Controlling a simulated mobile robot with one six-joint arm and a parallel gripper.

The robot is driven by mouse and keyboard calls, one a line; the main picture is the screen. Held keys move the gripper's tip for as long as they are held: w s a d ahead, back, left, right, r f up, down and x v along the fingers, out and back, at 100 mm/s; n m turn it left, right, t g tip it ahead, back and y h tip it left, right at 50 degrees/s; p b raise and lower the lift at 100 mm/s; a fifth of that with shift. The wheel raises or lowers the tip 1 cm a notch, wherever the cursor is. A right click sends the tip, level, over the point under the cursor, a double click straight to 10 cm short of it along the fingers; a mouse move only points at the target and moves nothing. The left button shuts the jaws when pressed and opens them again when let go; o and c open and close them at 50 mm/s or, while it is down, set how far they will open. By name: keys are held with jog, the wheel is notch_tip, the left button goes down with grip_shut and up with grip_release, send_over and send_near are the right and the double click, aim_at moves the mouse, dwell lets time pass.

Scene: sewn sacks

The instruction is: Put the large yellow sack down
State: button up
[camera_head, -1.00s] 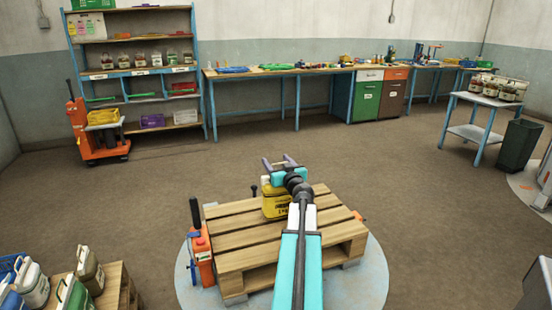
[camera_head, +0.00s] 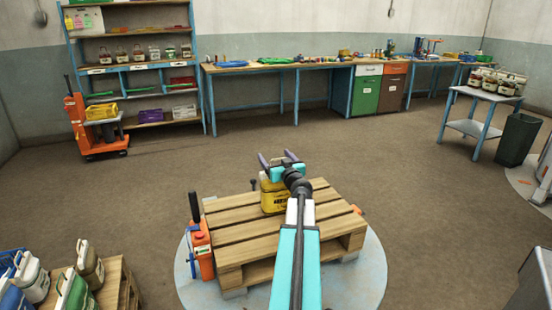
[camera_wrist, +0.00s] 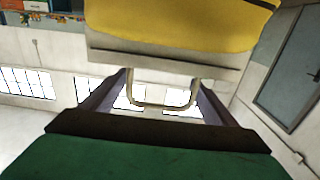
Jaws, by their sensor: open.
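The large yellow sack (camera_head: 274,198) stands upright on the wooden pallet (camera_head: 240,245), near its far edge, with dark lettering on its front. In the wrist view my gripper (camera_wrist: 160,82) is open, with the handle between the fingers and a gap on both sides. Part of the sack is hidden behind my gripper and arm in the head view.
An orange jack (camera_head: 202,250) stands at the pallet's left side. A second pallet (camera_head: 115,285) with several sacks is at the lower left. The shelf (camera_head: 150,70) and workbenches (camera_head: 270,66) line the back. Most of the pallet top and surrounding floor is clear.

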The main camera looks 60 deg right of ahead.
jog(key=shift+r, duration=0.1)
jog(key=b+v, duration=0.5)
jog(key=v, duration=0.7)
jog(key=shift+b, duration=0.35)
jog(key=shift+r, duration=0.1)
dwell(1.0)
